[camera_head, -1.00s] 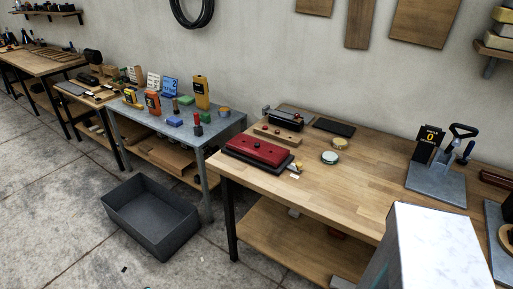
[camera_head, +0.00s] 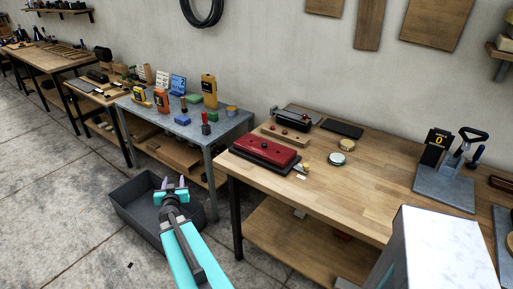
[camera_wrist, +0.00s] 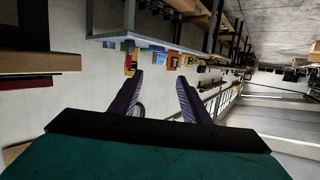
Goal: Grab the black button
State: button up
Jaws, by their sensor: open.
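The black button cannot be told for certain at this size. A red box (camera_head: 265,150) on a dark base sits at the left end of the near wooden table, with small dark spots on its top. A wooden block (camera_head: 285,134) behind it carries small dark or reddish knobs. My gripper (camera_head: 172,182) is open and empty, in front of the grey metal table and over the dark bin, left of the red box and apart from it. In the wrist view its two purple fingers (camera_wrist: 158,92) are spread with nothing between them.
The dark open bin (camera_head: 132,206) stands on the floor. The grey metal table (camera_head: 226,131) holds several bottles and coloured blocks. The wooden table (camera_head: 370,190) has tins, a black pad (camera_head: 342,129) and a grey stand (camera_head: 445,187). A white-topped box (camera_head: 447,245) is at front right.

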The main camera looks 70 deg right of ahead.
jog(key=s+d+r+m+g+h, duration=0.1)
jog(key=s+d+r+m+g, duration=0.2)
jog(key=s, duration=0.5)
jog(key=s+d+r+m+g+h, duration=0.1)
jog(key=s+d+r+m+g, duration=0.2)
jog(key=s+d+g, duration=0.2)
jog(key=s+d+r+m+g+h, duration=0.1)
jog(key=s+d+r+m+g, duration=0.2)
jog(key=s+d, duration=0.4)
jog(key=shift+s+r+g, duration=0.15)
jog(key=shift+s+g, duration=0.15)
jog(key=shift+s, duration=0.85)
jog(key=shift+s+r+g, duration=0.15)
jog(key=shift+s+g, duration=0.15)
jog(key=shift+s, duration=0.85)
jog(key=shift+s+g, duration=0.3)
jog(key=shift+s, duration=0.2)
jog(key=shift+d, duration=0.15)
jog(key=p, duration=0.2)
send_near(264, 147)
jog(key=d, duration=0.3)
jog(key=shift+w+d+r, duration=0.2)
jog(key=shift+d+r, duration=0.1)
jog(key=shift+r, duration=0.1)
jog(key=shift+s+d+f, duration=0.1)
jog(key=shift+d, duration=0.15)
jog(key=shift+d, duration=0.15)
